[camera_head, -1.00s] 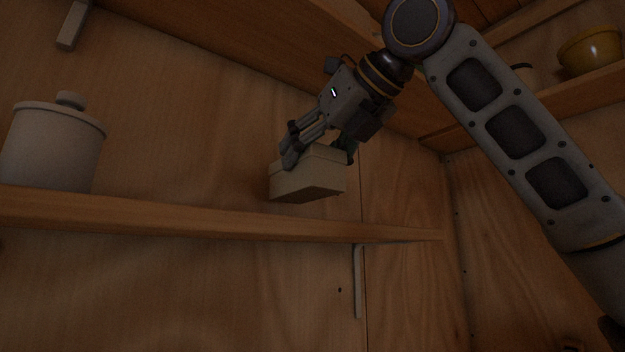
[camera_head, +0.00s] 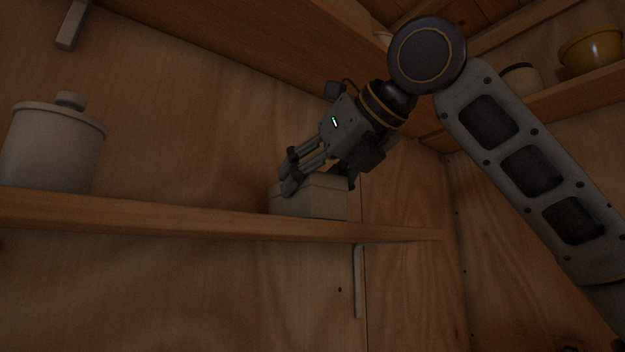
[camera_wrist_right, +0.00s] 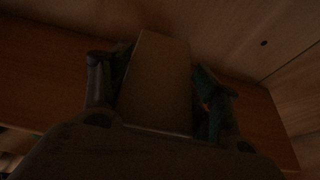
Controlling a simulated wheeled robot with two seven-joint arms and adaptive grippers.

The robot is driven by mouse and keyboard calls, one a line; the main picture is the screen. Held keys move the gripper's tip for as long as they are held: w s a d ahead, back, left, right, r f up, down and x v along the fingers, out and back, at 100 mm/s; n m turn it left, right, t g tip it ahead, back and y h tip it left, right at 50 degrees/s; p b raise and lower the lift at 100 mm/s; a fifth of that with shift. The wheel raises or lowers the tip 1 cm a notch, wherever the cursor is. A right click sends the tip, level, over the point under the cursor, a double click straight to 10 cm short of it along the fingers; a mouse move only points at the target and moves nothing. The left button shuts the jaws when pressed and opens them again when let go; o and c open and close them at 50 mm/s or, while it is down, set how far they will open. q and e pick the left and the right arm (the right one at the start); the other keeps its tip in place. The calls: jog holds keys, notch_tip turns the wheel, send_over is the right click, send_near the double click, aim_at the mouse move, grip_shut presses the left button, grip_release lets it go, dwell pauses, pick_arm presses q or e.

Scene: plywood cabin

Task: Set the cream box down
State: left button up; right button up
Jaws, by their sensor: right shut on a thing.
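The cream box (camera_head: 318,200) is at the shelf (camera_head: 190,218) in the head view, its lower edge hidden behind the shelf's front edge. I cannot tell for sure whether its base touches the board. My right gripper (camera_head: 317,178) comes down from the upper right and is shut on the box, with fingers on either side of it. In the right wrist view the box (camera_wrist_right: 158,82) sits between the two fingers, with the brown shelf board (camera_wrist_right: 45,75) behind it. My left gripper is not in view.
A pale lidded jar (camera_head: 52,148) stands at the left of the same shelf. A yellow bowl (camera_head: 590,48) is on a shelf at the upper right. An upper shelf (camera_head: 260,50) runs above my gripper. The shelf between jar and box is clear.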

jog(key=shift+f, duration=0.1)
jog(key=o, duration=1.2)
jog(key=shift+s+d+r, duration=0.1)
jog(key=shift+r, duration=0.1)
jog(key=b+v, duration=0.1)
jog(key=v, duration=1)
jog(key=shift+s+d+b, duration=0.25)
jog(key=shift+s+b, duration=0.05)
jog(key=shift+b, duration=0.05)
